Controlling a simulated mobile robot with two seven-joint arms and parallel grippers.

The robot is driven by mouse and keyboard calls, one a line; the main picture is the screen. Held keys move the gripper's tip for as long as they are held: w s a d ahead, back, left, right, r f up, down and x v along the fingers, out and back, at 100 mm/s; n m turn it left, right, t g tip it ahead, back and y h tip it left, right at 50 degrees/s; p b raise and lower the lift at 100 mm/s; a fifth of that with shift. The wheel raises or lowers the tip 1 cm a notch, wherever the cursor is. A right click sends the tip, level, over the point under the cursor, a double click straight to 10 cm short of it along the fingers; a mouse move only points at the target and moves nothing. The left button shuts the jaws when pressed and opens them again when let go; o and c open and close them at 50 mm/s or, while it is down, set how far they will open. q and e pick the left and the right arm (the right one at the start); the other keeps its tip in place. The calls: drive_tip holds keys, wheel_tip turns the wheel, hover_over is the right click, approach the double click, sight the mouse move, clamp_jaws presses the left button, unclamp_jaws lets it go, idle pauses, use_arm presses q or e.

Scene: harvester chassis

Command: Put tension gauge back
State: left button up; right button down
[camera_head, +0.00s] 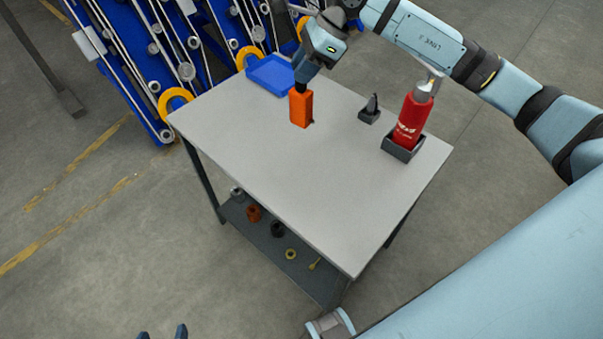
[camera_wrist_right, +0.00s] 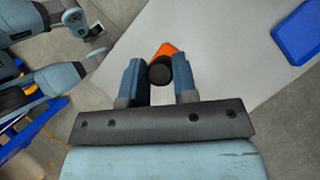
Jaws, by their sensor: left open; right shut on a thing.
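The tension gauge appears to be the orange block-shaped thing (camera_head: 300,108) with a black round end, upright at the far part of the grey worktable (camera_head: 270,165). My right gripper (camera_head: 302,88) comes down on it from above and is shut on its upper end. In the right wrist view the black end (camera_wrist_right: 160,72) lies between the fingers, with orange (camera_wrist_right: 165,49) behind it. I cannot tell whether its base touches the tabletop; a small dark patch shows beside it. My left gripper (camera_head: 162,333) shows only its two fingertips at the bottom edge, apart and empty, away from the table.
A blue tray (camera_head: 270,76) lies left of the gauge at the table's far corner. A red bottle (camera_head: 413,118) stands in a dark holder (camera_head: 403,152) at right, near a small dark holder (camera_head: 369,116). The near tabletop is clear. A lower shelf (camera_head: 275,250) holds several small parts.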

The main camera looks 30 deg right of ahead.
sight(304, 114)
drive_tip(key=shift+w+d+r+m+t, duration=0.2)
drive_tip(key=shift+r+m+t, duration=0.1)
drive_tip(key=shift+r+m, duration=0.35)
wheel_tip(304, 114, down, 14)
drive_tip(key=shift+f+p, duration=0.2)
drive_tip(key=shift+p, duration=0.2)
wheel_tip(304, 114, down, 6)
drive_tip(key=shift+r, duration=0.25)
drive_tip(key=shift+f, duration=0.1)
drive_tip(key=c, duration=0.9)
unclamp_jaws()
